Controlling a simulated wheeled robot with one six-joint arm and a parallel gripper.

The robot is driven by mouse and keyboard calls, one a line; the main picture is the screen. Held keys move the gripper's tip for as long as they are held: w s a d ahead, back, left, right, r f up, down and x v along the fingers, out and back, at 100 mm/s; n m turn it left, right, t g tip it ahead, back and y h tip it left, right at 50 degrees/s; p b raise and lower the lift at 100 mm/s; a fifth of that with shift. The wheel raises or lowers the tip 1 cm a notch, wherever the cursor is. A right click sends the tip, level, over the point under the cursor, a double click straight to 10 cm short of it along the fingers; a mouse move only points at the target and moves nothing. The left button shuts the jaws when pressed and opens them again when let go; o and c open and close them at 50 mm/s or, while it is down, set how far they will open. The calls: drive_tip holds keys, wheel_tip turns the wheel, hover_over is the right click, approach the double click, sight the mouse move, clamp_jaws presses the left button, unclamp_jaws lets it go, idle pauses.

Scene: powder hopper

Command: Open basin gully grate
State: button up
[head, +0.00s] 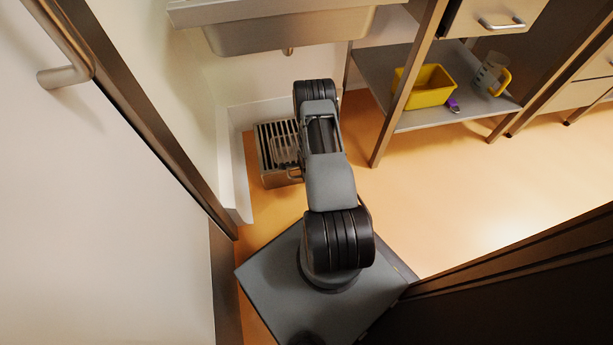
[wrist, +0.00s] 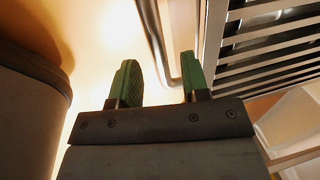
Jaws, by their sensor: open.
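The gully grate (head: 266,137) is a slotted metal cover on a low metal box, set near floor level below the basin (head: 290,35). It looks flat and closed, with its right part hidden behind my arm. A bar handle (head: 294,174) is at its near edge. In the wrist view the grate's slats (wrist: 265,45) fill the upper right, and the handle (wrist: 155,35) runs beside them. My gripper (wrist: 160,76) is open, its two green fingers apart. The handle's end appears between the fingertips, nearer the right finger; contact cannot be told. The fingers are hidden in the head view.
A white raised kerb (head: 233,165) borders the grate's left side. A shelf unit (head: 440,118) at right holds a yellow tub (head: 426,86) and a clear jug (head: 489,75). A door with a handle (head: 66,76) is at left. Floor (head: 450,190) right of my arm is clear.

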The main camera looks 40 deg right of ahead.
drive_tip(key=shift+w+f, duration=0.1)
drive_tip(key=shift+f, duration=0.3)
drive_tip(key=shift+c, duration=0.4)
clamp_jaws()
